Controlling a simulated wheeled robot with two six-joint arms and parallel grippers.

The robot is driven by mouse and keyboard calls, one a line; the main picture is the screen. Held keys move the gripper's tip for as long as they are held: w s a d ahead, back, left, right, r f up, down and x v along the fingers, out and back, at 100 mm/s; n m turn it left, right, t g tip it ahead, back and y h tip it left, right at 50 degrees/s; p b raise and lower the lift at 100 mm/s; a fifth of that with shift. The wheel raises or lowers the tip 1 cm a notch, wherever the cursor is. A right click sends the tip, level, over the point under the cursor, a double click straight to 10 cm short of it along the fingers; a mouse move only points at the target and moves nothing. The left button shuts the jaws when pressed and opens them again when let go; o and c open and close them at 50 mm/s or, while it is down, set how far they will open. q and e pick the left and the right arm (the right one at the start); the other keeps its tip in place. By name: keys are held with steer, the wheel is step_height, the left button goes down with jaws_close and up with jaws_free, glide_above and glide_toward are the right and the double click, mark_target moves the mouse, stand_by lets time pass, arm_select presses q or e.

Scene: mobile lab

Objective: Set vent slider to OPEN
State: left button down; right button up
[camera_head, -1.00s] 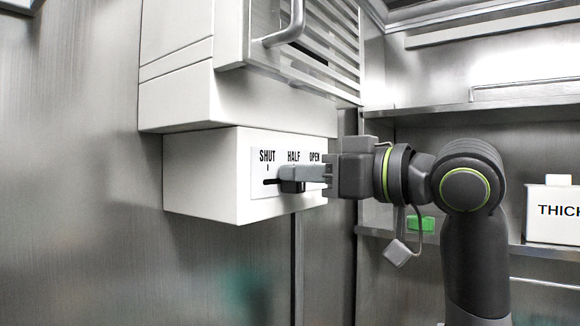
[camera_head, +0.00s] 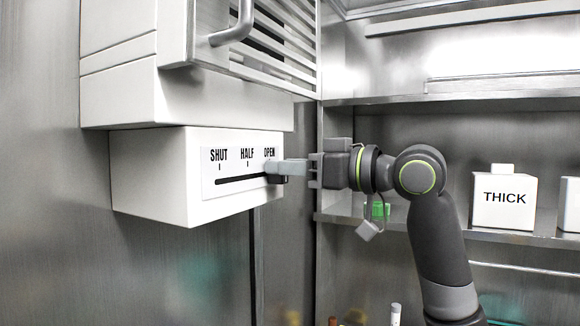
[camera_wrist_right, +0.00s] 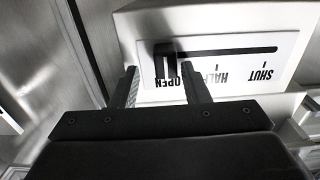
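The vent slider is a dark knob (camera_head: 277,179) in a black slot on a white label panel (camera_head: 236,190) marked SHUT, HALF and OPEN. The knob stands at the right end of the slot, under the word OPEN. In the right wrist view the knob (camera_wrist_right: 165,62) is also at the OPEN end of the slot. My right gripper (camera_head: 280,167) is at the knob, reaching in from the right. In the wrist view its fingers (camera_wrist_right: 159,72) are apart, with the knob between their tips, nearer the right-hand finger; contact is unclear. My left gripper is not in view.
The slider panel is on a white box (camera_head: 150,175) under a larger white housing with a slatted vent (camera_head: 280,45) and a grey handle (camera_head: 232,28). On the right, a metal shelf holds a white container labelled THICK (camera_head: 504,200) and a green object (camera_head: 377,209).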

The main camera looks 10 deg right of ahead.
steer(key=shift+s+a, duration=0.1)
steer(key=shift+s, duration=0.05)
steer(key=b+v, duration=0.6)
steer(key=v, duration=1.1)
steer(key=shift+d, duration=0.25)
